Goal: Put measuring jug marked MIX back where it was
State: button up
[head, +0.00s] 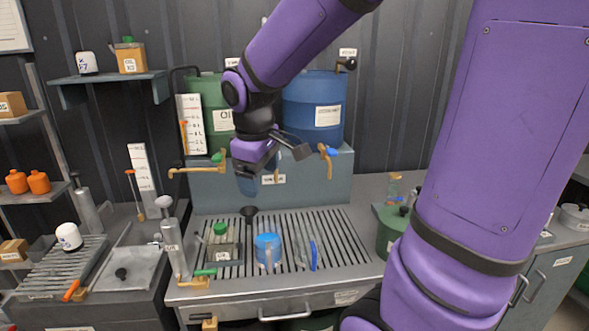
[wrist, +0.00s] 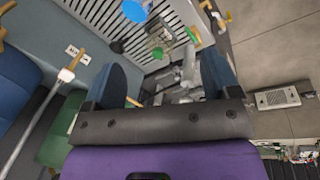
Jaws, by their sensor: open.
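A blue-topped jug-like vessel (head: 268,248) stands upright on the slatted drain top (head: 345,262) of the bench. Its blue top also shows at the upper edge of the wrist view (wrist: 134,11). I cannot read the word MIX on any vessel, so I cannot tell for sure that this is the measuring jug. My gripper (head: 247,186) hangs above the back of the drain top, in front of the drums, apart from the vessel. In the wrist view my gripper (wrist: 168,82) has its two blue-grey fingers wide apart, with nothing held between them.
A green-capped clear container (head: 222,245) stands left of the blue-topped vessel, with a black funnel (head: 249,212) behind. A grey hand pump (head: 174,245) stands at the left edge. Blue (head: 315,108) and green (head: 205,88) drums with protruding taps stand behind.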

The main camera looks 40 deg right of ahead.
jog(key=s+a+r+m+t, duration=0.1)
jog(key=s+r+m+t, duration=0.1)
jog(key=s, duration=0.5)
jog(key=s+a+r+m+t+y, duration=0.1)
jog(key=s+a+r+m+t, duration=0.1)
jog(key=s, duration=0.5)
notch_tip(320, 180, up, 3)
jog(key=shift+a+f+m+y, duration=0.1)
jog(key=shift+a+m+y, duration=0.15)
jog(key=shift+m, duration=0.25)
